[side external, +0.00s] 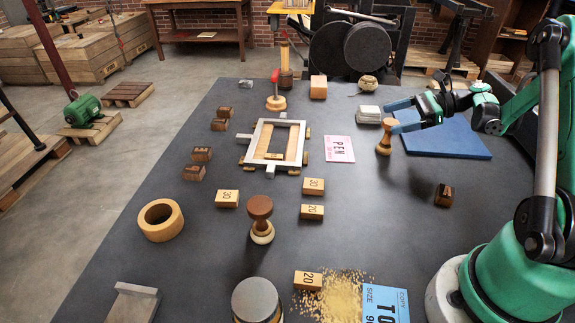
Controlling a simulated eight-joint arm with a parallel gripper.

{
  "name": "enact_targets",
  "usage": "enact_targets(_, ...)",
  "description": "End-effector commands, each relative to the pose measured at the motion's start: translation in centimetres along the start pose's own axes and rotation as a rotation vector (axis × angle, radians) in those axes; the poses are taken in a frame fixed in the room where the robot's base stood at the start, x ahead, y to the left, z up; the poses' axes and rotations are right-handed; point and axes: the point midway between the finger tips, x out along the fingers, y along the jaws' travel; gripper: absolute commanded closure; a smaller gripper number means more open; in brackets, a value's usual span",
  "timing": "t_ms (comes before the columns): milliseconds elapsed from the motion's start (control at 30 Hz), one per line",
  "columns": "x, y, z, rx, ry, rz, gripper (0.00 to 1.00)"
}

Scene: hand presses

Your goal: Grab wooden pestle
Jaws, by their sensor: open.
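A light wooden pestle-shaped piece (384,138) with a narrow waist stands upright on the dark table, at the left edge of the blue mat. My gripper (392,117) is open, with its blue fingers pointing left. The fingertips are close to the top of this piece, one beyond it and one near its right side; I cannot tell whether they touch it. A second turned wooden piece (260,218), with a dark knob and pale base, stands nearer the front, far from my gripper.
A blue mat (450,140) lies under my gripper. A dark block (444,195) is to the right. The table between is clear.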

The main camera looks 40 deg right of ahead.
Motion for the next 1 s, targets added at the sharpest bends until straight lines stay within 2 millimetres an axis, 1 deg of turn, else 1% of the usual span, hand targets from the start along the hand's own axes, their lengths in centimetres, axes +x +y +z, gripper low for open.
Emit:
enact_targets(33, -0.7, 0.0, -0.9, 0.038, -0.03, -0.012, 0.15)
enact_targets(133, -1.4, 0.1, -1.7, 0.088, -0.072, -0.02, 0.15)
enact_targets(200, -1.5, 0.2, -2.0, 0.103, -0.086, -0.02, 0.15)
enact_targets(267, -1.1, 0.2, -2.0, 0.109, -0.091, -0.019, 0.15)
enact_targets(500, 2.3, 0.1, -1.7, 0.107, -0.091, -0.017, 0.15)
enact_targets(600, 3.3, 0.1, -1.6, 0.107, -0.091, -0.018, 0.15)
enact_targets(733, 3.9, 0.1, -1.5, 0.107, -0.09, -0.02, 0.15)
enact_targets(933, 3.9, 0.1, -1.5, 0.107, -0.09, -0.021, 0.15)
enact_targets(967, 3.9, 0.1, -1.5, 0.107, -0.09, -0.021, 0.2)
enact_targets(1000, 3.9, 0.1, -1.5, 0.107, -0.089, -0.021, 0.32)
